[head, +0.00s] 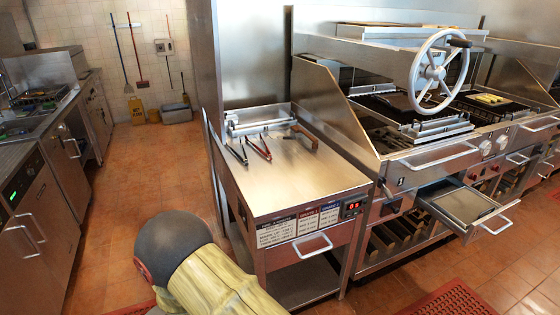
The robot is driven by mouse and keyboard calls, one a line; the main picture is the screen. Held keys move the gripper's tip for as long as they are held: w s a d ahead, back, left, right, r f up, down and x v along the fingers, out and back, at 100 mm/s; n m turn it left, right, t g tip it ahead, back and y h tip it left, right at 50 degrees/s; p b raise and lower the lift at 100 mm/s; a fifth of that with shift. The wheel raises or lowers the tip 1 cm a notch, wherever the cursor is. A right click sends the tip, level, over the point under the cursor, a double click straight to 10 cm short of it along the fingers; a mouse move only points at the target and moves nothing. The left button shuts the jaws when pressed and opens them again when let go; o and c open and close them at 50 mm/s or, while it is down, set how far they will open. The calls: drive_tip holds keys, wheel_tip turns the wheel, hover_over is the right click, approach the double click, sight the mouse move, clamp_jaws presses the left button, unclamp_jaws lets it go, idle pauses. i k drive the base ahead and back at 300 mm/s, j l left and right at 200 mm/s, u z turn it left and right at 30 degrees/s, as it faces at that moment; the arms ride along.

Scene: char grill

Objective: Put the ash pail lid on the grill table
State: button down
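A steel-topped table (292,188) stands beside the char grill in the middle of the head view, most likely the grill table. The front of its top is bare. Tongs with red handles (259,148), dark tongs (238,152), a brown-handled tool (304,136) and a steel rack (260,123) lie toward its back. I cannot make out an ash pail lid in this view. A rounded grey and yellow part, apparently my arm, fills the bottom centre in front of the table. My gripper is not in view.
The char grill (440,155) with a large handwheel (436,71) is to the right. An open drawer (467,204) juts out from its front. Counters (55,150) line the left. A grey bin (176,113) stands by the back wall. The tiled aisle (150,172) is free.

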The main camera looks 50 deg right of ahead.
sight(306, 181)
drive_tip(key=j+z, duration=0.1)
drive_tip(key=z, duration=0.9)
drive_tip(key=j+z, duration=0.1)
drive_tip(key=z, duration=0.4)
